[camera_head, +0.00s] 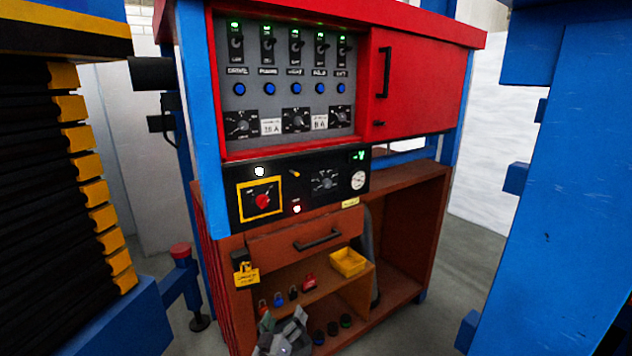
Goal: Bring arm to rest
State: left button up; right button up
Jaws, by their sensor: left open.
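My left gripper (283,326) shows as grey fingers at the bottom centre. Its fingers are apart with nothing seen between them. It is low in front of the cabinet's lower shelf, and it hides part of that shelf. The rest of my left arm is cut off by the bottom edge. My right gripper is not in view. The control panel (262,138) above has a row of toggle switches with green lights, blue buttons and dials. Below it, a black panel carries a red rotary switch (263,201) on a yellow-framed plate.
A red cabinet door (425,85) is shut, and a wooden drawer (290,243) with a black handle is below. Padlocks (293,293) and a yellow bin (348,262) sit on the shelf. Blue structures flank both sides.

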pick_arm(q)
jog(key=s+a+f+m+g, duration=0.1)
jog(key=s+a+f+g, duration=0.15)
jog(key=f, duration=0.75)
jog(key=s+a+f+m+g, duration=0.1)
jog(key=s+a+f+g, duration=0.2)
jog(key=f, duration=0.8)
jog(key=s+a+f+m+g, duration=0.2)
jog(key=s+f+g, duration=0.15)
jog(key=f, duration=0.65)
jog(key=s+a+f+g+y, duration=0.2)
jog(key=s+a+f, duration=0.3)
jog(key=s+f, duration=0.55)
jog(key=s+a+f+m+g+y, duration=0.1)
jog(key=s+a+f+g, duration=0.15)
jog(key=s+f, duration=0.45)
jog(key=s+a+f+g, duration=0.1)
jog(key=s+a+f, duration=0.15)
jog(key=s, duration=0.75)
jog(key=s+a+f+m+g+y, duration=0.1)
jog(key=s+a+f+g, duration=0.2)
jog(key=s, duration=0.6)
jog(key=s+d+f, duration=0.1)
jog(key=s+f, duration=0.1)
jog(key=s, duration=1)
jog(key=shift+d+f, duration=0.25)
jog(key=shift+f, duration=0.05)
jog(key=shift+n, duration=0.3)
